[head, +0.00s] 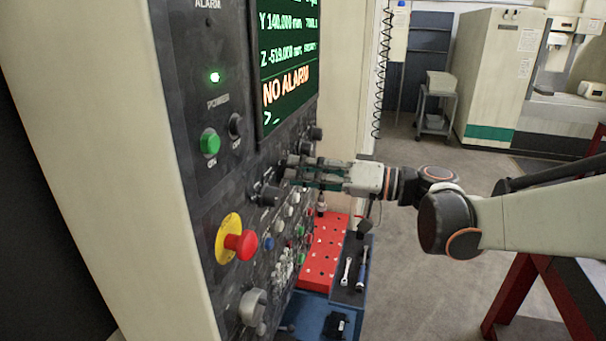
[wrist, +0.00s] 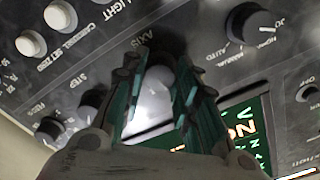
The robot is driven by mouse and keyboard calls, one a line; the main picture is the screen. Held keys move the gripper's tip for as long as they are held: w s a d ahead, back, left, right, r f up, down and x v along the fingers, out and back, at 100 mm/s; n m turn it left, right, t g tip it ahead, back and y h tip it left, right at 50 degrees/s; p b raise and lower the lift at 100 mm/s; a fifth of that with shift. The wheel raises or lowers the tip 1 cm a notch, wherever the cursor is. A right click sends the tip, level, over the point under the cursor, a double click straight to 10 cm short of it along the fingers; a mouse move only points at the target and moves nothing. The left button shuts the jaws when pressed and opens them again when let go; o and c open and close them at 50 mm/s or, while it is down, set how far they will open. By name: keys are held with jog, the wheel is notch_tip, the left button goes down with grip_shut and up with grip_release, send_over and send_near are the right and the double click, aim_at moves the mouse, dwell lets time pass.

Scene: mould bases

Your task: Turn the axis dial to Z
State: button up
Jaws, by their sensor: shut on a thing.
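The axis dial (wrist: 154,92) sits on the dark control panel under the "AXIS" label in the wrist view. It looks pale grey between the fingers, and its pointer and position marks are hidden or unreadable. My gripper (wrist: 157,76) is shut on the dial, one teal-padded finger on each side. In the head view my gripper (head: 297,168) reaches the panel from the right, below the screen. Its fingers hide the axis dial there.
The panel carries a red emergency stop (head: 240,245) on a yellow ring, a green power button (head: 210,143) and a mode dial (wrist: 252,24) close to my fingers. The screen (head: 288,60) reads "NO ALARM". A red perforated tray (head: 322,250) and tools lie below my arm.

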jog(key=m, duration=0.9)
jog(key=shift+b, duration=0.4)
jog(key=o, duration=1.1)
jog(key=shift+c, duration=0.2)
jog(key=v, duration=1.2)
